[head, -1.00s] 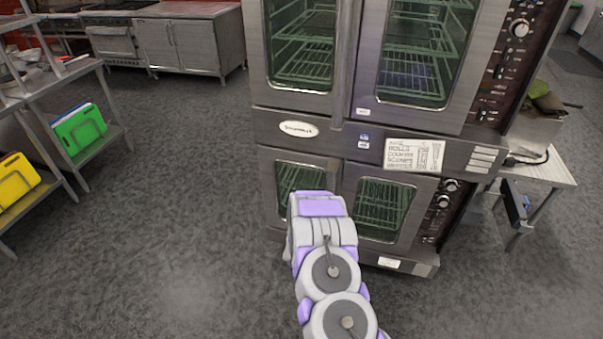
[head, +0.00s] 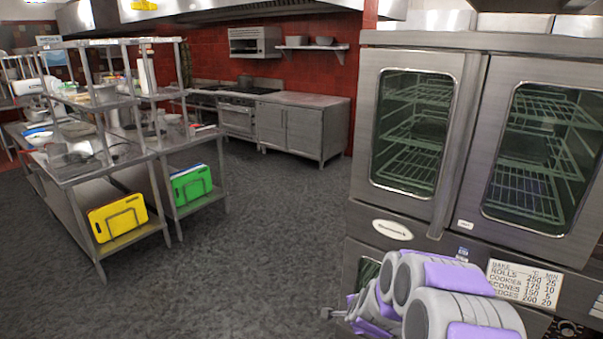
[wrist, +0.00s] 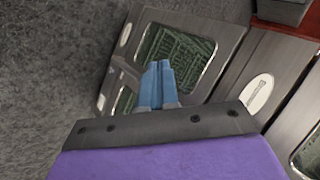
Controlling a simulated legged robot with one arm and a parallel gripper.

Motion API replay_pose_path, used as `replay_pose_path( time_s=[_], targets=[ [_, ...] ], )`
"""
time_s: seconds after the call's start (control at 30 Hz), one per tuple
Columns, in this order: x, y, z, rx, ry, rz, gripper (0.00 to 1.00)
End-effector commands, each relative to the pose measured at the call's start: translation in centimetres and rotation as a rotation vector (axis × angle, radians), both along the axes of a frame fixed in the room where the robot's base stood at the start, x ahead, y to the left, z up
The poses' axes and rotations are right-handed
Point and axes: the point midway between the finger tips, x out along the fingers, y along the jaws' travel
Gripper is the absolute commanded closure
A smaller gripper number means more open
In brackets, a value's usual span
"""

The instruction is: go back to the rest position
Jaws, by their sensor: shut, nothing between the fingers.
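My gripper (wrist: 158,78) shows in the wrist view with its two blue fingers together and nothing between them. It points across the lower part of the double oven, whose lower glass doors lie behind it in that view. In the head view my folded grey and purple arm is at the bottom right, in front of the double oven (head: 464,110). The fingers cannot be made out clearly in the head view.
The oven's doors are shut. At left stands a steel shelf table (head: 80,170) with a yellow board (head: 118,218) and a green board (head: 191,184) on its lower shelf. Steel cabinets (head: 290,128) line the back wall. The grey floor (head: 240,260) between is clear.

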Motion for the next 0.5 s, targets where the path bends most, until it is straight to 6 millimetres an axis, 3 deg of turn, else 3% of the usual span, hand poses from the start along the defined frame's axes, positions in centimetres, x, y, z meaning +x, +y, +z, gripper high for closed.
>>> replay_pose_path(
  time_s=[0.03,0.2,0.5],
  targets=[
    [-0.8,0.9,1.7,-0.010,0.015,0.059,1.00],
    [-5.4,3.7,5.4,-0.060,0.112,0.285,1.00],
    [-15.7,6.0,10.9,-0.179,0.278,0.669,1.00]
  ],
)
